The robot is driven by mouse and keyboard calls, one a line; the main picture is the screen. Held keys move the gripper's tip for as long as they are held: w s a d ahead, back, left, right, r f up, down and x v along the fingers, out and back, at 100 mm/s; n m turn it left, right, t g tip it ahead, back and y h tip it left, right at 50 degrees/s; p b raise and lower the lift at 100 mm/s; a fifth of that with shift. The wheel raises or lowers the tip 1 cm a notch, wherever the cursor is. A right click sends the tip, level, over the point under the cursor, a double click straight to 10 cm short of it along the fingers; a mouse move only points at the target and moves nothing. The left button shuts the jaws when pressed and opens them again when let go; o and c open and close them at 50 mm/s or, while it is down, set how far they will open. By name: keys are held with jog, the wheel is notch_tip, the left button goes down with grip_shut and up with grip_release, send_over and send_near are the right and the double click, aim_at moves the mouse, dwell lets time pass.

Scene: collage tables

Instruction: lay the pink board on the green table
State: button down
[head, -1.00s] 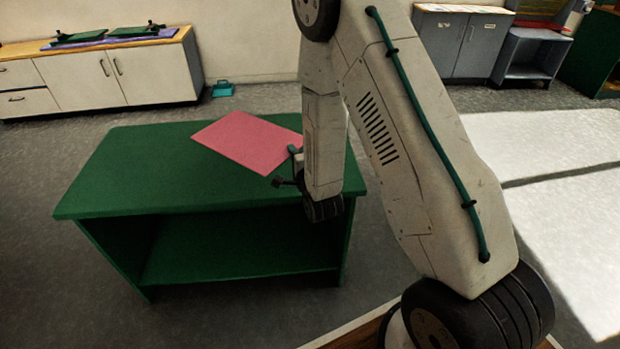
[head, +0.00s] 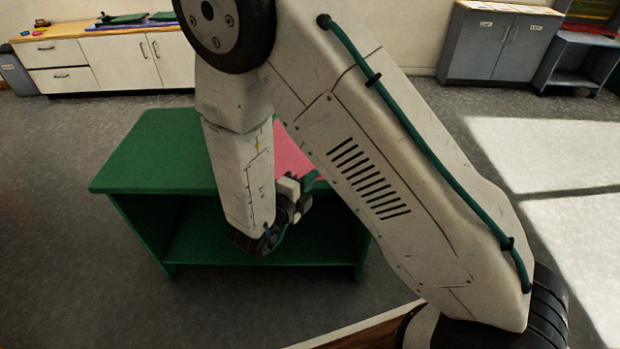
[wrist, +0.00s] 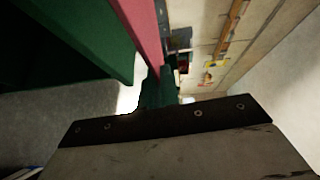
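The pink board (head: 296,158) shows in the head view over the right part of the green table (head: 172,150), mostly hidden behind my arm. In the wrist view the board (wrist: 145,35) is a narrow pink strip alongside the green table (wrist: 95,30). My gripper (head: 310,180), with teal fingers, is at the board's near right edge, by the table's front right. It appears shut on that edge, though the fingertips are small and dark in the wrist view (wrist: 160,88). I cannot tell whether the board touches the tabletop or hangs just above it.
The left part of the tabletop is bare. A white cabinet with a wooden top (head: 75,35) stands at the back left and a grey cabinet (head: 495,45) at the back right. Grey floor lies around the table. A wooden edge (head: 375,328) is at the front.

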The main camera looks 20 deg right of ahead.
jog(key=w+d+f, duration=0.2)
jog(key=w+f, duration=0.5)
jog(key=f, duration=0.3)
jog(key=shift+w+d+f, duration=0.25)
jog(key=shift+f, duration=0.1)
dwell(1.1)
jog(key=c, duration=1)
grip_release()
jog(key=shift+c, duration=0.2)
jog(key=shift+f, duration=0.15)
jog(key=shift+c, duration=0.4)
